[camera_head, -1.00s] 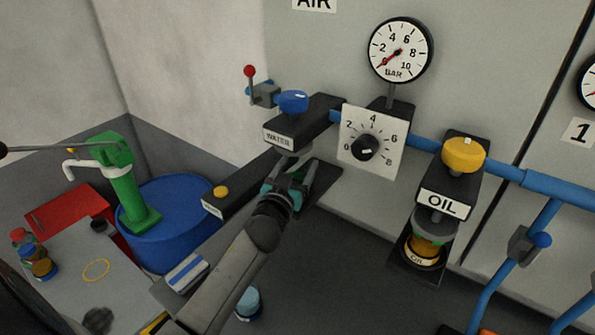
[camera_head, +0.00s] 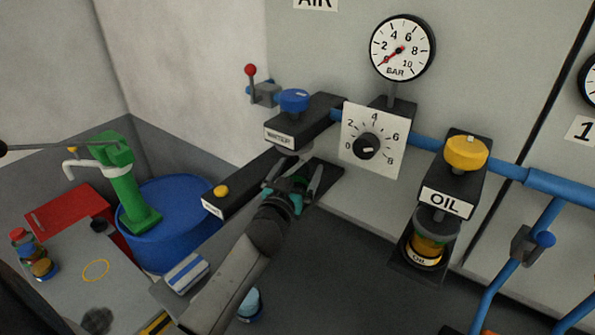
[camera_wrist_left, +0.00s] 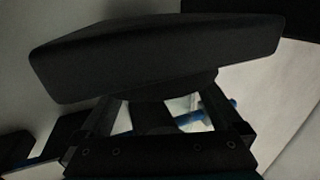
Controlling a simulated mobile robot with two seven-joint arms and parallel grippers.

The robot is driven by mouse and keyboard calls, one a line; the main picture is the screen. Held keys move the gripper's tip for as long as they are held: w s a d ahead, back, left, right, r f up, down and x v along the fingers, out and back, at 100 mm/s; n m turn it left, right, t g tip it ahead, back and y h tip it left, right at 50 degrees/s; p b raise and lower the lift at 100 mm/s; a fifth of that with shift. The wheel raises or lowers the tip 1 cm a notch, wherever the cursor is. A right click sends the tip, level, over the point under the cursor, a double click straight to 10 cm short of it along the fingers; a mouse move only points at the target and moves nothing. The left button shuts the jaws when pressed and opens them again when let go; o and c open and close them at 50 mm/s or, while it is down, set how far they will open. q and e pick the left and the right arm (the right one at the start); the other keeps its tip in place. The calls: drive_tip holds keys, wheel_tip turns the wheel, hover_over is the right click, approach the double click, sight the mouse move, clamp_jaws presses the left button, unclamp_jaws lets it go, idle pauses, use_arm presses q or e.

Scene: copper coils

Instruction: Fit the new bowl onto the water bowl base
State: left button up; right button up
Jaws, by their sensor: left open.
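The water bowl base is a dark block (camera_head: 300,128) with a WATER label and a blue knob, mounted on the wall panel. My left gripper (camera_head: 294,178) is just below it, open, its fingers pointing up. In the left wrist view the underside of a dark block (camera_wrist_left: 160,55) with a round neck fills the top. The open fingers (camera_wrist_left: 163,108) stand apart beneath it. I see no bowl clearly between them; that space is dark. A pale blue cup-like thing (camera_head: 249,303) shows low, partly behind my arm; I cannot tell whether it is the new bowl. My right gripper is not in view.
An OIL unit (camera_head: 450,195) with an amber bowl hangs to the right. A dial plate (camera_head: 372,142) and blue pipe (camera_head: 425,144) are close by. A dark ledge with a yellow button (camera_head: 221,191) lies left of the gripper. A blue drum (camera_head: 170,240) stands further left.

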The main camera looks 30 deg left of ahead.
use_arm(q)
drive_tip(key=shift+r, duration=0.15)
drive_tip(key=shift+r+p, duration=0.25)
drive_tip(key=shift+p, duration=0.1)
drive_tip(key=v, duration=1.2)
drive_tip(key=shift+f, duration=0.1)
